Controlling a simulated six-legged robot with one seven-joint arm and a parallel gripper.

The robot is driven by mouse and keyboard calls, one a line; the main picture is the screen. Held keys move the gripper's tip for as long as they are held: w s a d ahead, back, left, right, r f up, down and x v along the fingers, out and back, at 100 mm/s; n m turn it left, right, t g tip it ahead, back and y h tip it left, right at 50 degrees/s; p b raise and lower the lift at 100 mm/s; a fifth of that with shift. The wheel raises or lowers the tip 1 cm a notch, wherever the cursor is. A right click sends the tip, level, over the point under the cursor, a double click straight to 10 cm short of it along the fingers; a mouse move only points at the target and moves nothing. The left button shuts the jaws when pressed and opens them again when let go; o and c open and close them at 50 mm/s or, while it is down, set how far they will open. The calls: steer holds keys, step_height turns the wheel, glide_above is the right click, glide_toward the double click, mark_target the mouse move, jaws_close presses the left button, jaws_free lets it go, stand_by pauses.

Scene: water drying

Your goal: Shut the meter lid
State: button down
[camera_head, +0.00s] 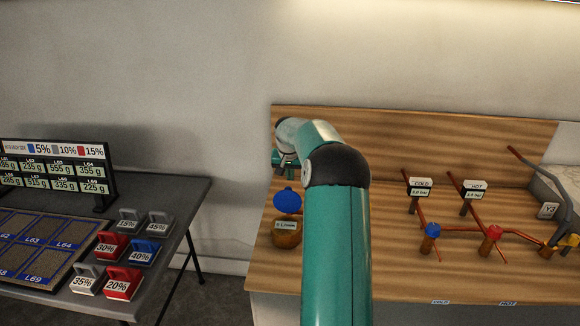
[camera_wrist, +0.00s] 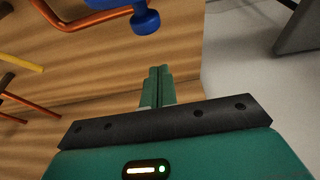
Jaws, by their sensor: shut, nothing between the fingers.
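The water meter (camera_head: 286,238) is a round brass-coloured body with a label on the left part of the wooden bench. Its blue lid (camera_head: 287,200) stands open, raised above the body. My gripper (camera_head: 285,166) is above and behind the lid in the head view, small and partly hidden by my arm. In the wrist view my gripper's green fingers (camera_wrist: 159,72) are together and empty over the wood. A blue part (camera_wrist: 145,21) at the top edge there, cut off by the frame, looks like the lid. The fingers are apart from it in the picture.
The wooden bench (camera_head: 400,278) has copper pipes, a blue valve (camera_head: 432,230), a red valve (camera_head: 491,233) and gauges at right. A grey table (camera_head: 187,195) with weights and a sign stands left, across a floor gap. The backboard (camera_head: 420,140) rises behind.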

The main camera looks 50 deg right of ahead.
mark_target(288, 199)
steer(key=s+a, duration=0.2)
steer(key=a, duration=0.1)
steer(key=shift+s+f, duration=0.1)
steer(key=shift+s, duration=0.1)
steer(key=shift+a, duration=0.1)
stand_by(0.4)
